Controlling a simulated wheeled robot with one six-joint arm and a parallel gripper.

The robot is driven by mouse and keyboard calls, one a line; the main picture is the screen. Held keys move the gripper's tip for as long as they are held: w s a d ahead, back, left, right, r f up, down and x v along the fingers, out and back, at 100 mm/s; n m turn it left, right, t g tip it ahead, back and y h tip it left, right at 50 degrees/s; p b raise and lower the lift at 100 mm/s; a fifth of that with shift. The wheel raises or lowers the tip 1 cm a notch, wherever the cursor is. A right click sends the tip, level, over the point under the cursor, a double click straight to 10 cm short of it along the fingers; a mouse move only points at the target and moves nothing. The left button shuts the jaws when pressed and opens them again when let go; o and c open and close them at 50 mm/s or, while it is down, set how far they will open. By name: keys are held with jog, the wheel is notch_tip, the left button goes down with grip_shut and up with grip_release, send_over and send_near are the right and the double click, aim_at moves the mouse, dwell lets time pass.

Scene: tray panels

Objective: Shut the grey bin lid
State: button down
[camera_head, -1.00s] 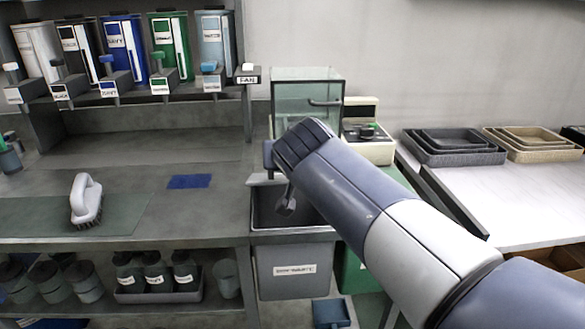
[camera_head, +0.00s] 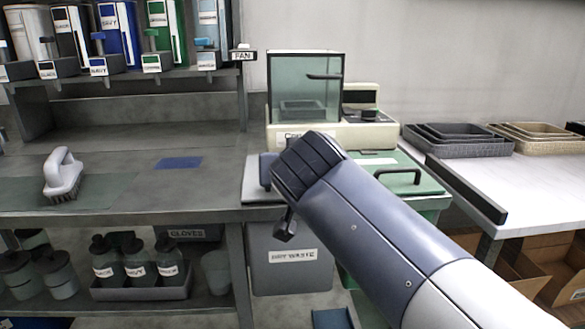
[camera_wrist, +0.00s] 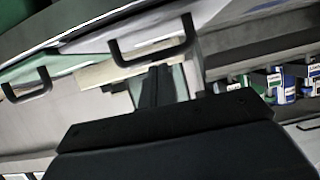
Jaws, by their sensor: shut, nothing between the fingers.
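The grey bin (camera_head: 290,270), labelled as dry waste, stands under the bench's right end. Its light grey lid (camera_head: 258,185) lies about flat over the bin top, with most of it hidden behind my arm. I cannot tell whether a small gap remains at its rim. In the wrist view the lid's black handle (camera_wrist: 150,52) shows on a light grey panel. My gripper (camera_head: 285,228) is shut and empty, pointing down at the front of the bin; my wrist hides part of it. I cannot tell whether it touches the lid.
A green bin with a closed green lid (camera_head: 425,186) and black handle stands to the right. Behind are a glass-fronted box (camera_head: 305,90) and cream machine. A bench with a brush (camera_head: 62,175) is left; a white table with trays (camera_head: 460,138) is right.

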jog(key=shift+s+f+b, duration=0.25)
jog(key=shift+f+b, duration=0.35)
jog(key=shift+f, duration=0.2)
jog(key=shift+s, duration=0.15)
